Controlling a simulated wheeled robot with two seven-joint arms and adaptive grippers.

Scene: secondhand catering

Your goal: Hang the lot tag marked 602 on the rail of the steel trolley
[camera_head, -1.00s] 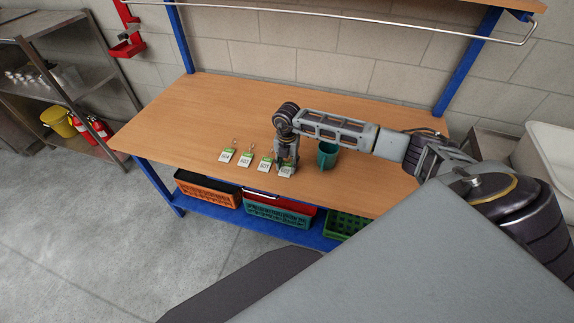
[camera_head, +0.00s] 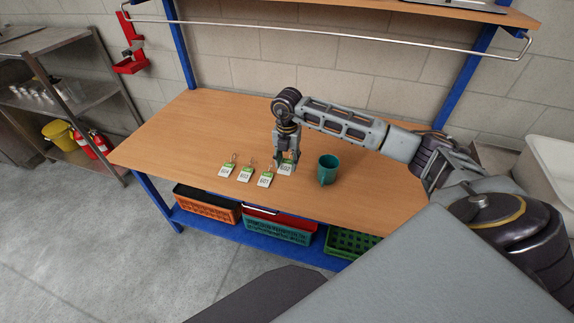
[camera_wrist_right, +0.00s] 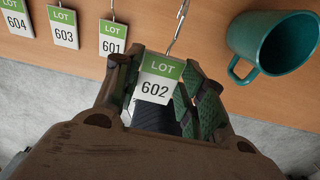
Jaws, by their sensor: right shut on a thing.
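My right gripper (camera_head: 286,161) is shut on the white and green lot tag 602 (camera_wrist_right: 154,90), whose metal hook points away from the gripper. In the head view this tag (camera_head: 286,169) hangs below the fingers, out of line with the other tags and seemingly just above the wooden bench. Tags 601 (camera_wrist_right: 112,37), 603 (camera_wrist_right: 63,26) and 604 (camera_wrist_right: 17,18) lie in a row on the bench to its left. A steel shelved unit (camera_head: 78,107) stands at the far left; I cannot tell whether it is the trolley. My left gripper is not in view.
A teal mug (camera_head: 327,170) stands on the wooden bench (camera_head: 205,125) right of the gripper. A metal rail (camera_head: 330,36) runs above the bench's back. Orange (camera_head: 208,203), teal (camera_head: 276,229) and green (camera_head: 350,241) crates sit below. The bench's left side is clear.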

